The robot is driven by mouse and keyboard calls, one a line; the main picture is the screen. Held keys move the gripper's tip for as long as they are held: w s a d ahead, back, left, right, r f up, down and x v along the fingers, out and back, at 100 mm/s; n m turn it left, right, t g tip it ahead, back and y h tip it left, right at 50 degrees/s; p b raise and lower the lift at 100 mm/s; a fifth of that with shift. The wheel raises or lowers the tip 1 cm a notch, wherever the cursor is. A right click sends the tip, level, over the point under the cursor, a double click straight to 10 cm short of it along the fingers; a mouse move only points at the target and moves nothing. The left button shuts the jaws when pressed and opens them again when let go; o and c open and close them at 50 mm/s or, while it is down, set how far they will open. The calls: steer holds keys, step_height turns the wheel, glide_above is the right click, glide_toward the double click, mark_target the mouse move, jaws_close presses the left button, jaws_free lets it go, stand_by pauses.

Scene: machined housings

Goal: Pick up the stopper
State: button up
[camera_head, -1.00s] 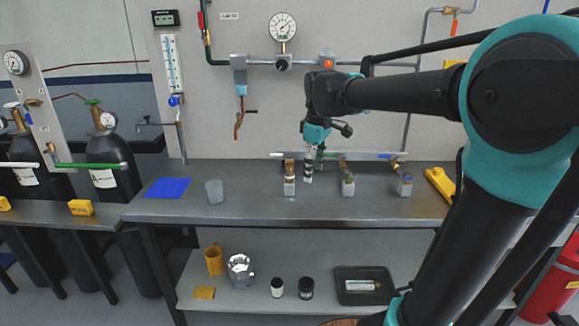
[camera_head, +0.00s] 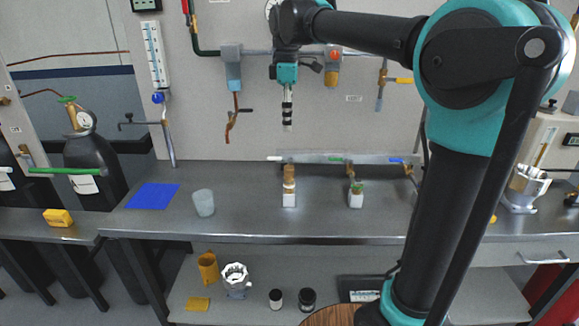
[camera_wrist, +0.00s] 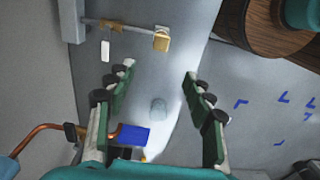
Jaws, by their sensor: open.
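A brown cork-like stopper (camera_head: 289,173) sits in the neck of a small clear bottle (camera_head: 289,200) with a white label, standing upright on the grey bench. My gripper (camera_head: 287,126) hangs above it in the head view, pointing down, with a clear gap between. In the wrist view my gripper (camera_wrist: 155,95) has its green-and-black fingers spread wide with nothing between them.
A second small bottle (camera_head: 356,198) with a greenish top stands to the right. A clear beaker (camera_head: 203,203) and blue mat (camera_head: 153,196) lie left. Pipes and a rail (camera_head: 330,158) run along the wall behind. The front of the bench (camera_head: 250,225) is free.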

glide_above(289, 168)
steer(key=w, duration=0.1)
steer(key=f, duration=1.1)
steer(key=shift+a+f, duration=0.15)
steer(key=shift+a, duration=0.1)
steer(key=shift+s+d+f, duration=0.15)
steer(key=shift+f, duration=1.35)
steer(key=shift+s+d+f, duration=0.1)
steer(key=shift+s+f, duration=0.05)
steer(key=shift+f, duration=1.35)
steer(key=shift+c, duration=0.5)
jaws_close()
